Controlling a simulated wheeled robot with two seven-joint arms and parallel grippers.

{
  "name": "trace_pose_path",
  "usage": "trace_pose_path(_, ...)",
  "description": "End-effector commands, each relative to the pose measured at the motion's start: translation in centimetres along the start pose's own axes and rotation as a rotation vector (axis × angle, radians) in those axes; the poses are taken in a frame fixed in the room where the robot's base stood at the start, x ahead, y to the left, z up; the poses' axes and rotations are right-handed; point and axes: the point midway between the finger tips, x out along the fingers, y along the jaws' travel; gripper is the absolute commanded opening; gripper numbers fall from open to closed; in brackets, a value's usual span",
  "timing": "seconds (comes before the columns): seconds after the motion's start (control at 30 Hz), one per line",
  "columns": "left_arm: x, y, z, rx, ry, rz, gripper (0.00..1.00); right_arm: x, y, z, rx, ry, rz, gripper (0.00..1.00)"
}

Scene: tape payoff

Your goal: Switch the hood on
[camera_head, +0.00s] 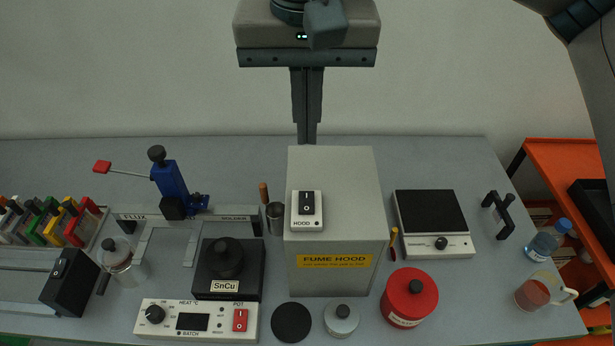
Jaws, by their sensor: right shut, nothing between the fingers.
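The fume hood (334,272) is a grey box with a yellow FUME HOOD label, standing in the middle of the table. On its top is a white plate marked HOOD with a black rocker switch (306,203). I cannot tell which side of the rocker is pressed. My right gripper (308,140) reaches in from the top of the head view, its two dark fingers shut together and empty. In the picture the fingertips end at the hood's back edge, above the switch; their height over it is unclear. My left gripper is not in view.
Left of the hood are a SnCu pot (225,257), a heat control box (196,320) and a blue lever tool (171,181). Right are a hotplate (432,212), a red canister (409,297) and a black handle (498,214). An orange cart (570,165) stands at the right.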

Motion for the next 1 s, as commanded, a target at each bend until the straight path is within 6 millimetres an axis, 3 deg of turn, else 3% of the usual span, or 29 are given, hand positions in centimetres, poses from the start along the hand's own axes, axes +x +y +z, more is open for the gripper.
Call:
trace_pose_path(0.17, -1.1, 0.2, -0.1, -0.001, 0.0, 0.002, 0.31, 1.9, 0.1, 0.0, -0.001, -0.003, 0.002, 0.0)
trace_pose_path(0.7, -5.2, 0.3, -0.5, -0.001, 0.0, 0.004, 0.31, 10.7, 0.1, 0.1, 0.0, -0.003, 0.0, 0.0)
trace_pose_path(1.0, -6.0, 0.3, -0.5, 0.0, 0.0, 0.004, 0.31, 12.9, 0.0, 0.0, 0.001, -0.001, -0.001, 0.0)
